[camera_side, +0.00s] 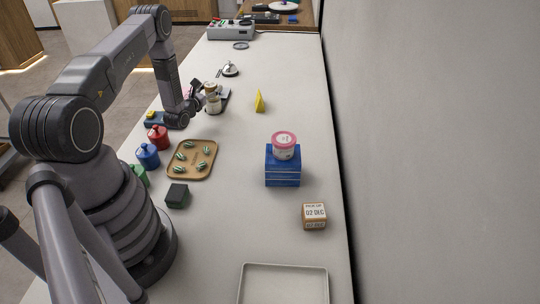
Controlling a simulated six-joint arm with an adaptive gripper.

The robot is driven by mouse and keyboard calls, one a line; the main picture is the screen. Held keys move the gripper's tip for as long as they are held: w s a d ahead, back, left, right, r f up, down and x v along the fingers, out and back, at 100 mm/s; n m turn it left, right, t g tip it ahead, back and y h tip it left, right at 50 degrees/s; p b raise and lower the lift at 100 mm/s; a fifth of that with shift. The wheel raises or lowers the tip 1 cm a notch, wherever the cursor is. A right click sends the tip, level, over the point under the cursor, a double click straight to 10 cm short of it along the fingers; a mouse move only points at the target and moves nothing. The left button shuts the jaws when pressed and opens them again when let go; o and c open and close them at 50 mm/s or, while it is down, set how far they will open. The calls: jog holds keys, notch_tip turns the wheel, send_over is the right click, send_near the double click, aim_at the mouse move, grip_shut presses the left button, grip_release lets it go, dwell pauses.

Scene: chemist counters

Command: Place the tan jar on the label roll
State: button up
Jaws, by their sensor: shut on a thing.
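The tan jar (210,89), small and with a pale label, is at my gripper (202,91), in the left middle of the counter. My gripper is shut on it from the left. The jar looks upright. A white rounded shape (214,106) shows directly below it; I cannot tell whether this is the label roll or the jar's lower part, nor whether there is a gap. A dark flat object (224,96) lies just right of and behind them.
A yellow wedge (260,101), bell (230,69), wooden tray (211,146), red jar (158,137), blue jar (148,156), dark green box (177,195), date block (314,215) and white tray (284,267) surround open counter.

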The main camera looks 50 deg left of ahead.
jog(key=o, duration=1.2)
jog(key=shift+f, duration=0.1)
